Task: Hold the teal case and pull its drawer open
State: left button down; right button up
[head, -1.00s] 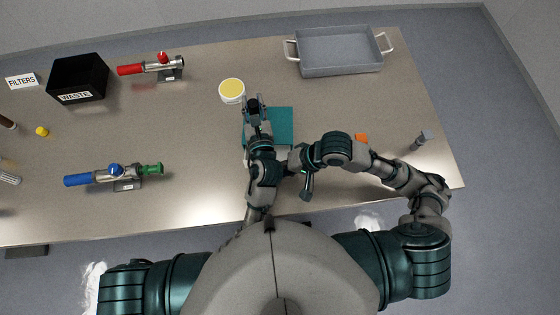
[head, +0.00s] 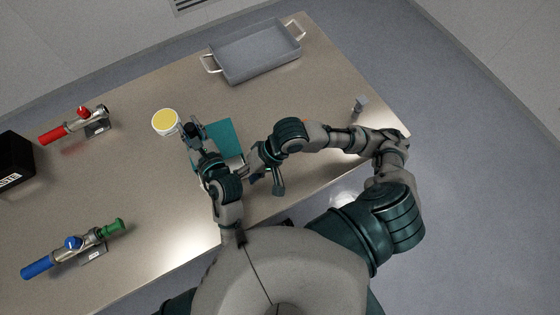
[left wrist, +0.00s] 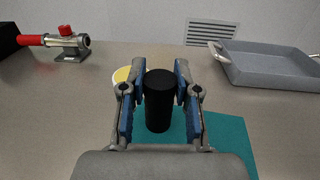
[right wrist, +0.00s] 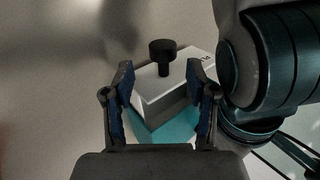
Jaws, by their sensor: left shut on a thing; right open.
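The teal case (head: 222,133) lies on the table, partly hidden under my arms in the head view. It also shows in the left wrist view (left wrist: 228,130). My left gripper (head: 190,127) is shut on a black cylindrical post (left wrist: 159,100) standing over the case. In the right wrist view, a pale drawer front (right wrist: 172,82) with a black knob (right wrist: 163,52) shows above teal (right wrist: 165,130). My right gripper (right wrist: 165,78) is open, with its fingers on either side of the pale front and the knob between and beyond the tips. I cannot tell whether they touch.
A tub with a yellow lid (head: 166,121) stands close beside my left gripper. A grey tray (head: 256,52) is at the back. A red-handled valve piece (head: 75,124) and a blue-and-green one (head: 74,246) lie left. A small grey item (head: 360,103) stands near the right edge.

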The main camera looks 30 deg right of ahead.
jog(key=d, duration=0.3)
jog(key=s+d, duration=0.1)
jog(key=d, duration=0.6)
jog(key=shift+s+d+f, duration=0.1)
jog(key=shift+s+d, duration=0.25)
jog(key=shift+d, duration=0.6)
